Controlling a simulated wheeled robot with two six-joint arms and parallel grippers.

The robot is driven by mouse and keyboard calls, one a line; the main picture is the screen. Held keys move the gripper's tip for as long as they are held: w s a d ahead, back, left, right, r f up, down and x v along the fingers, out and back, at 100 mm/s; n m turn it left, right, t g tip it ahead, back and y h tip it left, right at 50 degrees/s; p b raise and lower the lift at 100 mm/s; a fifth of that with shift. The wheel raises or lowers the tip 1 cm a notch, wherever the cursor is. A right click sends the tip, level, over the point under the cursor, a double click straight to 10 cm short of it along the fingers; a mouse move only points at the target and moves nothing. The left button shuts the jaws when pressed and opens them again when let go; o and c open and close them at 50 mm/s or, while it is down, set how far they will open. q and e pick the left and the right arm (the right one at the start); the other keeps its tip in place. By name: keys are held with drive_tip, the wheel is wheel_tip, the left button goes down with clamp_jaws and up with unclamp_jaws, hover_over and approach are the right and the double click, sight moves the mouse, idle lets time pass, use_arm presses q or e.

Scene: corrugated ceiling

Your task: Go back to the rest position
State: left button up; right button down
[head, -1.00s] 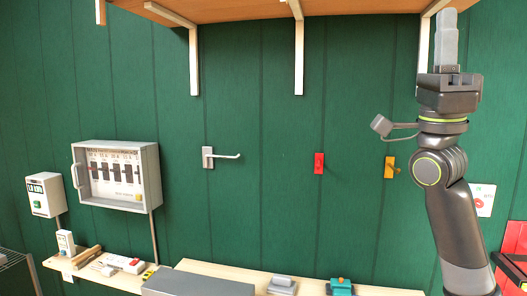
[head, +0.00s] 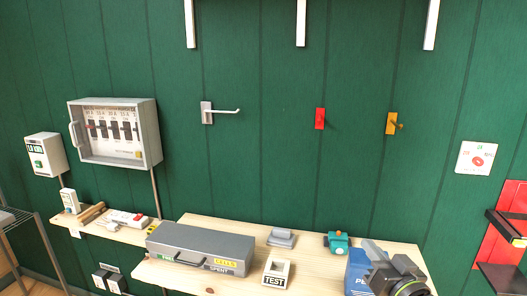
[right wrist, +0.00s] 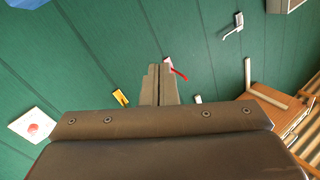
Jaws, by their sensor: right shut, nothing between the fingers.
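My right gripper (head: 372,252) is low at the right end of the wooden bench in the head view, in front of a blue box. Its fingers are shut and empty. In the right wrist view the closed fingers (right wrist: 160,85) point at the green wall, with a red hook (right wrist: 176,68) and a yellow hook (right wrist: 120,97) beyond them. My left gripper is not in view.
The wooden bench (head: 305,246) carries a grey case (head: 200,243), a TEST block (head: 277,272), a teal device (head: 338,242) and the blue box (head: 357,275). A grey breaker panel (head: 150,125) hangs at left. A red rack (head: 500,240) is at right.

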drive_tip(key=s+d+f+g+h, duration=0.2)
drive_tip(key=s+f+g, duration=0.2)
drive_tip(key=s+f, duration=0.5)
drive_tip(key=s+d+f+g+h, duration=0.2)
drive_tip(key=s+f+g, duration=0.2)
drive_tip(key=s+f, duration=0.5)
drive_tip(key=s+d+f+g+h, duration=0.1)
drive_tip(key=s+f+g, duration=0.25)
drive_tip(key=s, duration=0.45)
drive_tip(key=s+d+f+g+h, duration=0.1)
drive_tip(key=s+d+f+g, duration=0.15)
drive_tip(key=s+f, duration=0.4)
wheel_tip(320, 180, down, 22)
drive_tip(key=g, duration=0.2)
drive_tip(key=s+f, duration=1.6)
drive_tip(key=f, duration=0.1)
drive_tip(key=shift+a+g+y, duration=0.2)
drive_tip(key=shift+g+y, duration=0.2)
